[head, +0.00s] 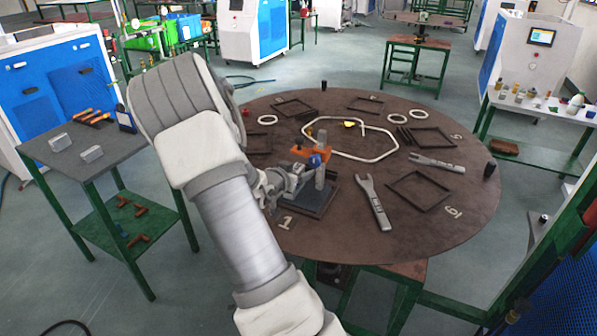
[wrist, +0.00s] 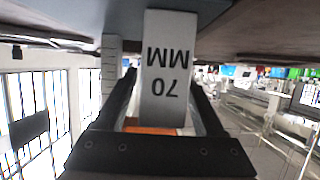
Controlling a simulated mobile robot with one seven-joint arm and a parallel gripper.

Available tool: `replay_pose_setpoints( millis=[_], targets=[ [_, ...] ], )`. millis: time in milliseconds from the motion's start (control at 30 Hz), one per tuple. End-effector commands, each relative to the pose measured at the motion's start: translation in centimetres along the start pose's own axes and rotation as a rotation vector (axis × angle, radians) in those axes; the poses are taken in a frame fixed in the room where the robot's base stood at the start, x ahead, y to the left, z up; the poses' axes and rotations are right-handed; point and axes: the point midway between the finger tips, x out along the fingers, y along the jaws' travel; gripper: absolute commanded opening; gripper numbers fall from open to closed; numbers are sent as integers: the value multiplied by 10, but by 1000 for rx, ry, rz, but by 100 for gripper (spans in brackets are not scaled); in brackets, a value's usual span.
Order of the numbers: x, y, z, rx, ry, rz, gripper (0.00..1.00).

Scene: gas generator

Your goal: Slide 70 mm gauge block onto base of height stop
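The grey 70 mm gauge block (wrist: 168,75) stands between the two black fingers of my gripper (wrist: 166,95) in the wrist view, its "70 MM" marking upside down. The fingers press on both its sides. Its far end meets or nearly meets a grey surface at the top of that view; I cannot tell if they touch. The block is hard to make out there.
The height stop stands on a round brown table (head: 450,205). Open-end wrenches (head: 374,202), square dark frames (head: 418,190) and pale rings (head: 397,119) lie around it.

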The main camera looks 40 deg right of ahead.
Motion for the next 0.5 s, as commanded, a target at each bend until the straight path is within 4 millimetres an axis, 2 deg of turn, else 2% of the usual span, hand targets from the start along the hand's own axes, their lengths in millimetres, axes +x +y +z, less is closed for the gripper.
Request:
replay_pose_setpoints(
  millis=[333, 500],
  targets=[
    [-4, 0, 2, -2, -4, -1, 72],
    [-27, -1, 1, -1, -4, -4, 72]
  ],
)
